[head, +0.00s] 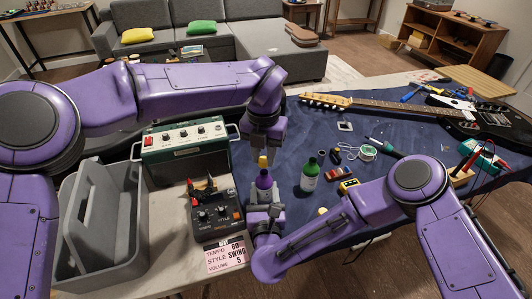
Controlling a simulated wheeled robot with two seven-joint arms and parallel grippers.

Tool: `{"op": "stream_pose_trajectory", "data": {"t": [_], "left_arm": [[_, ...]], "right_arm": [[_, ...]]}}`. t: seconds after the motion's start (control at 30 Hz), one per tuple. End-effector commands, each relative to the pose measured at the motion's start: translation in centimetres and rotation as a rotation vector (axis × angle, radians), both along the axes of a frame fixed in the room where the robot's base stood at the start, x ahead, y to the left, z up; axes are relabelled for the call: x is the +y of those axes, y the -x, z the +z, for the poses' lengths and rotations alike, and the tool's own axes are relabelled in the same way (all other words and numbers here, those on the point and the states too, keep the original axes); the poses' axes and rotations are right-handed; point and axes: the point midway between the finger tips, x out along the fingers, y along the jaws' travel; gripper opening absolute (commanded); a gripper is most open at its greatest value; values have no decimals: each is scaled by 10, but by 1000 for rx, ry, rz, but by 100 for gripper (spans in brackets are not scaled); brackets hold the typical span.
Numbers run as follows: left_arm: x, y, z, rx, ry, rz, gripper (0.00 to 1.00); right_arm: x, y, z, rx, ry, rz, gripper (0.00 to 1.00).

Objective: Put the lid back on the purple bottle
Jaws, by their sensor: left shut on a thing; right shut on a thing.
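The purple bottle (263,181) stands upright near the middle of the head view. My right gripper (264,196) is shut on its lower body and hides that part. The yellow lid (263,162) is directly above the bottle's neck. My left gripper (263,151) is shut on the lid from above. The lid lines up with the bottle; I cannot tell whether they touch.
A green-labelled bottle (309,175) stands close by on the right. A black device with knobs (215,218), a green amplifier (184,139) and a grey caddy (75,240) are on the left. A guitar (400,108) lies at the back right of the blue mat (300,132).

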Motion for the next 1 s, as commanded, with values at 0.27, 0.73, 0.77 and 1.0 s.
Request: {"op": "stream_pose_trajectory", "data": {"t": [0.27,0.73,0.77,1.0], "left_arm": [[0,0,-3,-2,1,0,0],[0,0,-14,0,0,0,0],[0,0,-16,0,0,0,0],[0,0,-21,-2,1,1,0]], "right_arm": [[0,0,0,0,0,0,0],[0,0,0,0,0,0,0],[0,0,0,0,0,0,0],[0,0,0,0,0,0,0]]}}
